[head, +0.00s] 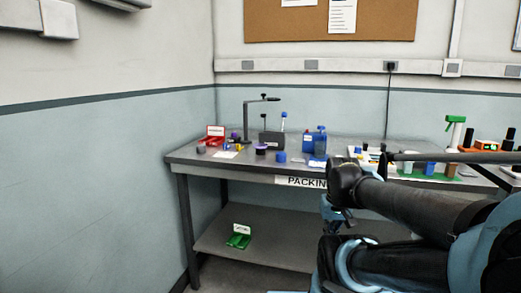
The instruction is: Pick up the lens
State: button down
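No lens can be told for certain at this size. A small dark round piece with a purple top (261,149) stands near the front of the grey packing table (225,164), and it may be a lens. A similar dark purple piece (233,136) sits further back, beside the red box. My arm (410,201) crosses the right side of the view, in front of the table. Its gripper fingers cannot be made out, and the arm hides part of the table's right side.
A red box (215,132), a dark stand (247,122), a dark grey holder (271,140) and blue containers (308,143) stand on the table. A blue cup (281,157) is near the front edge. A green item (238,241) lies on the lower shelf (275,250).

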aim_at(259, 145)
jog(key=u, duration=1.3)
jog(key=k, duration=1.6)
jog(key=z, duration=0.55)
jog(key=i, duration=1.45)
jog(key=u, duration=0.05)
